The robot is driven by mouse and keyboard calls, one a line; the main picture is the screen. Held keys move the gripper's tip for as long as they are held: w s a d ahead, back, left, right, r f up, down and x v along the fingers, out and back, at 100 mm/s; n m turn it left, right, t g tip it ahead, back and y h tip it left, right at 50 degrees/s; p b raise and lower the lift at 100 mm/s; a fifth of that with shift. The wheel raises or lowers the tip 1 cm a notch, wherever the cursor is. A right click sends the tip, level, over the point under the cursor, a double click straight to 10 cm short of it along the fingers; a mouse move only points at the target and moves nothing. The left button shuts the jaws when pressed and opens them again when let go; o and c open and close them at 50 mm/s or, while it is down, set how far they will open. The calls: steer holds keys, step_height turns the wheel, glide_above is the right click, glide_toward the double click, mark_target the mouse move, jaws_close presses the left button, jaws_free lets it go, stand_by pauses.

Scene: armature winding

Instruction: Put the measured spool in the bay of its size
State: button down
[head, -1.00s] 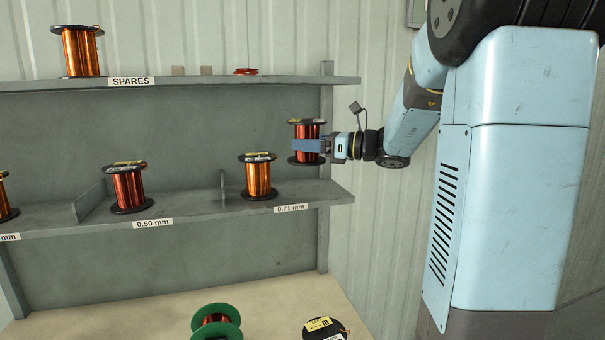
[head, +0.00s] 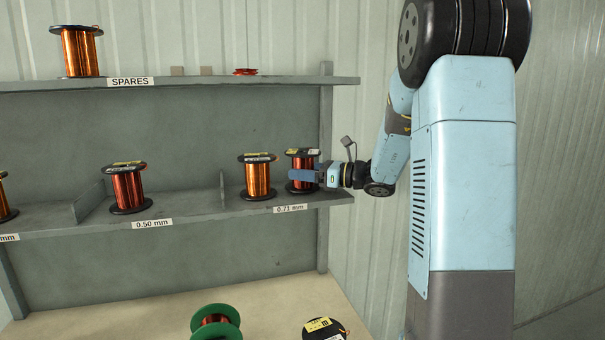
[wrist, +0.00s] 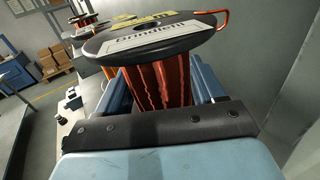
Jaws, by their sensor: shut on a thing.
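The held spool (head: 304,163) has dark copper-red wire and black flanges, and it is upright. It is at the right end of the middle shelf, in the bay labelled 0.71 mm (head: 290,208). Its lower flange is at shelf level; I cannot tell for sure that it touches. My gripper (head: 305,175) is shut around its wire from the right. In the wrist view the spool's top flange (wrist: 150,35) with a printed label shows above the fingers. A spool with lighter copper wire (head: 257,180) stands just left of it in the same bay.
A shelf divider (head: 222,190) separates this bay from the 0.50 mm bay, where a red-copper spool (head: 128,188) stands. The rack's right post (head: 325,120) is close to my gripper. The spares shelf (head: 200,84) is above. A green spool (head: 216,322) and a black one (head: 325,328) are on the bench.

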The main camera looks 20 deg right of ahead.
steer(key=shift+f, duration=0.15)
steer(key=shift+c, duration=0.6)
jaws_free()
